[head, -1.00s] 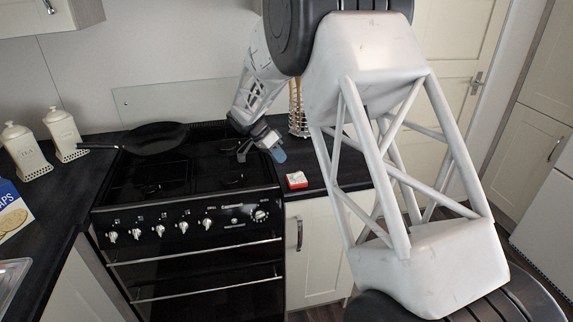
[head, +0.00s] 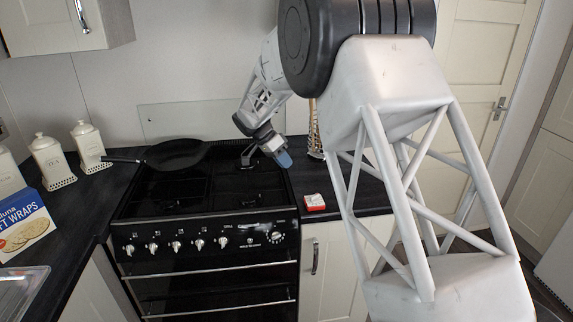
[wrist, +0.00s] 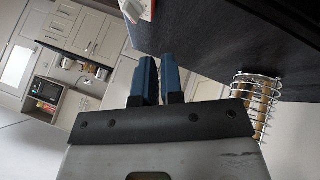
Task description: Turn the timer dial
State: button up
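The cooker's front panel has a row of knobs. At its right end is a round dial (head: 276,237) with a light ring of marks, the likeliest timer dial; its lettering is too small to read. A small red and white object (head: 314,202) lies on the counter right of the cooker; I cannot tell what it is. It also shows at the top of the wrist view (wrist: 137,9). My gripper (head: 284,159) is above the cooker's back right, apart from the dial and the red object. Its blue fingers are close together in the wrist view (wrist: 159,78), with nothing visible between them.
A black frying pan (head: 176,154) sits on the hob's back left. A wire utensil holder (head: 315,140) stands at the back of the right counter, partly behind my arm. White canisters (head: 88,146) and a wraps box (head: 27,228) are at left.

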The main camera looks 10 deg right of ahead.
jog(key=o, duration=0.5)
jog(key=shift+d, duration=0.1)
jog(key=shift+c, duration=0.2)
jog(key=o, duration=0.5)
jog(key=shift+s+d+f+n+y, duration=0.1)
jog(key=shift+s+d+n+y, duration=0.2)
jog(key=shift+n, duration=0.3)
jog(key=n, duration=0.1)
jog(key=s+d+n+y, duration=0.1)
jog(key=n, duration=0.1)
jog(key=shift+s+d+f, duration=0.1)
jog(key=shift+d+f, duration=0.05)
jog(key=shift+d, duration=0.15)
jog(key=n+t+y, duration=0.3)
jog(key=n+y, duration=0.2)
jog(key=n, duration=1)
send_over(315, 195)
jog(key=shift+f, duration=0.15)
jog(key=shift+f, duration=0.1)
jog(key=shift+f, duration=3.75)
